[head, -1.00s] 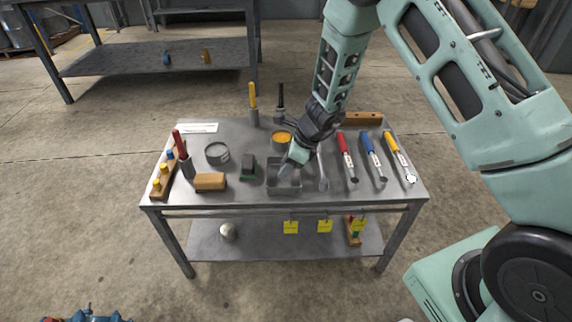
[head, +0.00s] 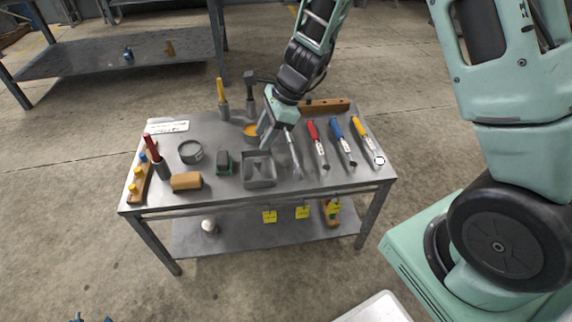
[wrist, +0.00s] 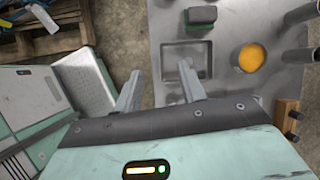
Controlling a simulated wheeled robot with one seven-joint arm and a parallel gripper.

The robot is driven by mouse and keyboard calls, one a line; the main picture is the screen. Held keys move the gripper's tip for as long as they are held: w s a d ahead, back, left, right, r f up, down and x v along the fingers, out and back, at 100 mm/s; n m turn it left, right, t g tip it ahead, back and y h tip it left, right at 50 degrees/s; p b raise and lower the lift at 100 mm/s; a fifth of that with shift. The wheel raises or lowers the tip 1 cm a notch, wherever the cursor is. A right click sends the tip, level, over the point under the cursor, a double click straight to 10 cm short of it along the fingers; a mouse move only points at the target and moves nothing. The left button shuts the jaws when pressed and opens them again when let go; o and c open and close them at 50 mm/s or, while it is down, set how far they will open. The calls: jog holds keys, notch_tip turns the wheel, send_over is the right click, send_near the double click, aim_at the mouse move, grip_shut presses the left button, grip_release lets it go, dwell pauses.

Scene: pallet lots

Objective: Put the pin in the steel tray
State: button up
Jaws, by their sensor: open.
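The steel tray (head: 259,181) is a small open square grey tray on the metal table, just right of the middle. It also shows in the wrist view (wrist: 166,57), partly behind one finger. My gripper (head: 266,136) is open, its fingertips at the tray's back edge in the head view. Its two spread fingers show in the wrist view (wrist: 158,86), with nothing between them. A small dim shape lies in the tray in the head view; I cannot tell if it is the pin. I make out no pin clearly elsewhere.
A cup with orange contents (head: 250,130) stands behind the tray. A green-and-black block (head: 223,162) and a tan block (head: 186,181) are to its left. A wrench (head: 294,158) and a red-handled tool (head: 316,142) lie to its right. A peg rack (head: 139,184) lies far left.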

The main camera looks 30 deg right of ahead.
jog(key=s+a+r+n+g, duration=0.2)
jog(key=s+a+r+n, duration=0.55)
jog(key=s+n, duration=0.2)
jog(key=s+r+n+h, duration=0.2)
jog(key=s+n, duration=0.7)
jog(key=s+r+n+h, duration=0.2)
jog(key=s+n, duration=0.7)
jog(key=shift+d+h, duration=0.3)
notch_tip(320, 180, up, 20)
jog(key=p, duration=2)
jog(key=shift+r, duration=0.25)
jog(key=shift+f, duration=0.1)
jog(key=shift+c, duration=0.5)
